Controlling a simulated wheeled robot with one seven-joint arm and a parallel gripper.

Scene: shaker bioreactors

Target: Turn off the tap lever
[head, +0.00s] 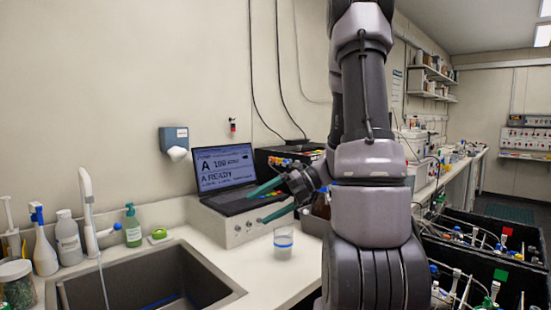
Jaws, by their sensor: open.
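The white tap (88,205) stands at the back left edge of the sink, upright with a bent head. A blue-tipped lever (112,228) sticks out to the right from its lower part. A thin pale line, water or a hose, runs down from the tap into the sink (215,268). My gripper (258,208) is open, with two teal fingers pointing left. In the picture it lies in front of the laptop and grey box, well to the right of the tap. Nothing shows between the fingers. My arm hides part of the bench behind it.
A green soap bottle (132,226) and small green item (159,234) stand right of the lever. White bottles (68,238) stand left of the tap. A clear cup (283,243) stands on the counter.

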